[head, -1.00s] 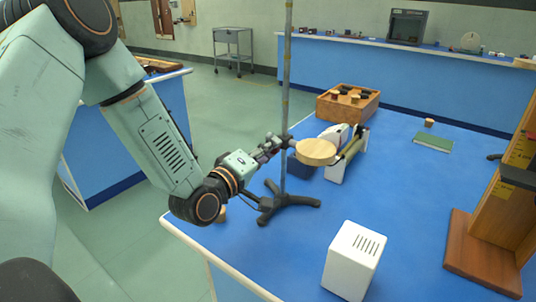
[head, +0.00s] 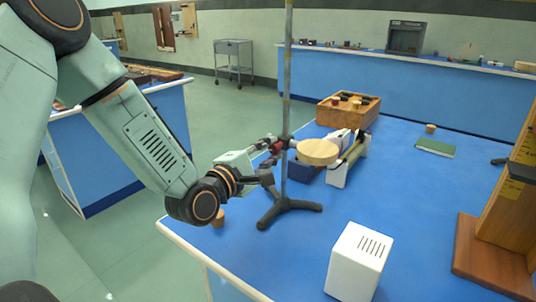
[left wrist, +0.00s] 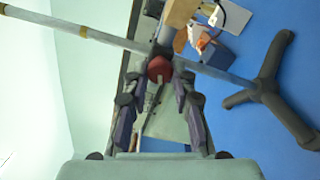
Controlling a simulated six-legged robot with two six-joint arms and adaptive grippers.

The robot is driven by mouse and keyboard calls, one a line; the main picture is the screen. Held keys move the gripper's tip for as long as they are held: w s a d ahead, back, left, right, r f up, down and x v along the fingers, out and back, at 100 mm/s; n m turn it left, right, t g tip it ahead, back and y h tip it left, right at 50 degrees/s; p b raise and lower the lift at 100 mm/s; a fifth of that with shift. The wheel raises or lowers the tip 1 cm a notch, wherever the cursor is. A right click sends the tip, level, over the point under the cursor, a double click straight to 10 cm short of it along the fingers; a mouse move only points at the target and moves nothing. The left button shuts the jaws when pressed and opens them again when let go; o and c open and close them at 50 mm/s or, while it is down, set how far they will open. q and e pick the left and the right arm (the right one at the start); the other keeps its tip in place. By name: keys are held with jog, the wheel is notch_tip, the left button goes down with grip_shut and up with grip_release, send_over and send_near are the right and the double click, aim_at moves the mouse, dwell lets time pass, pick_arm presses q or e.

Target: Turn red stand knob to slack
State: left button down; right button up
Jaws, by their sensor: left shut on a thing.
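The stand has a thin grey rod (head: 288,85) rising from a dark three-legged base (head: 287,207) on the blue bench. Its red knob (head: 277,147) sits at the clamp on the rod, at the left side in the head view. The knob also shows in the left wrist view (left wrist: 159,68), between the fingertips. My left gripper (head: 271,158) reaches the knob from the left and is shut on it, its two fingers on opposite sides. The fingers also show in the left wrist view (left wrist: 158,82). The finger contact is small and partly hidden. My right gripper is not in view.
A round wooden disc (head: 317,152) is right of the rod, before a white and brass device (head: 345,165). A wooden box (head: 335,112) stands behind. A white box (head: 358,260) is in front, a wooden frame (head: 490,250) at right.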

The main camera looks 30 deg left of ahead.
aim_at(270, 150)
pick_arm(q)
jog(key=shift+n, duration=0.3)
jog(key=c, duration=1.1)
grip_release()
jog(key=shift+w+d+f, duration=0.1)
jog(key=shift+w, duration=0.05)
jog(key=shift+s, duration=0.2)
jog(key=shift+s+a, duration=0.25)
jog(key=shift+s, duration=0.6)
jog(key=shift+s+a, duration=0.2)
jog(key=shift+s, duration=0.6)
jog(key=s, duration=0.3)
jog(key=shift+s+a, duration=0.2)
jog(key=shift+s, duration=0.15)
